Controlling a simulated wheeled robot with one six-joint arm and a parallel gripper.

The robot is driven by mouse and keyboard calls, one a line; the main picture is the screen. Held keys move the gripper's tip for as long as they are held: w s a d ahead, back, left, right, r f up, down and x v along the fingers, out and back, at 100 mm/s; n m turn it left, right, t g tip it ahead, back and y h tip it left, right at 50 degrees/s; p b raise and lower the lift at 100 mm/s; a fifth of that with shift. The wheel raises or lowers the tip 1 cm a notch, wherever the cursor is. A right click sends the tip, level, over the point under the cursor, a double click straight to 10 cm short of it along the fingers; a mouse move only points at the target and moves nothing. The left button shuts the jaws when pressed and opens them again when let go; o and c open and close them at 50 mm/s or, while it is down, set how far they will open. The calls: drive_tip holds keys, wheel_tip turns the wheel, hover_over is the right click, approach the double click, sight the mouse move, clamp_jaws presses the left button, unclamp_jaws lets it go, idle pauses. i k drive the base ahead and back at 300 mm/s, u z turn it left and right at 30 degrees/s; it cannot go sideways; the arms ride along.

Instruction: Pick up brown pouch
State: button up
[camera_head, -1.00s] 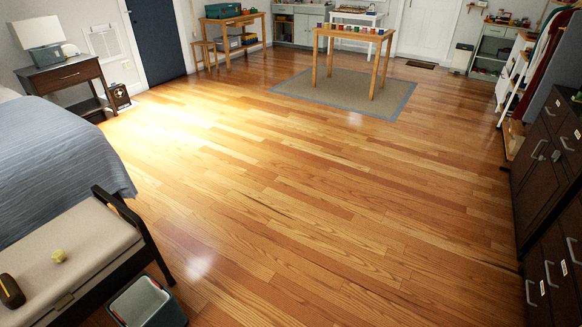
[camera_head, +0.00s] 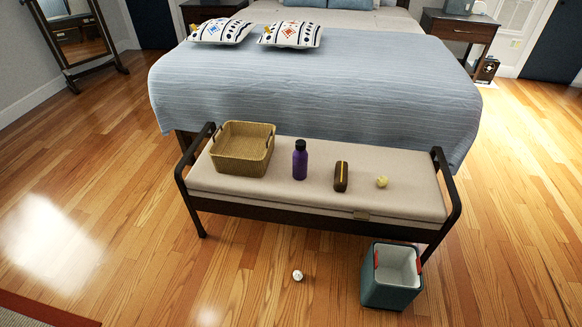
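A brown pouch (camera_head: 341,177) with a yellow stripe, likely a zip, lies lengthwise on the cream cushion of the bench (camera_head: 408,203) at the foot of the bed. It sits between a purple bottle (camera_head: 300,163) on its left and a small yellow ball-like thing (camera_head: 382,182) on its right, apart from both. Nothing covers the pouch. My gripper is not in view.
A woven basket (camera_head: 243,148) stands on the bench's left part. A teal bin (camera_head: 391,291) stands on the floor before the bench's right end. A small white ball (camera_head: 297,275) lies on the floor. The bed (camera_head: 320,80) is behind.

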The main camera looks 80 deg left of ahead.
sight(340, 184)
drive_tip(key=u, duration=2.3)
drive_tip(key=i, duration=1.65)
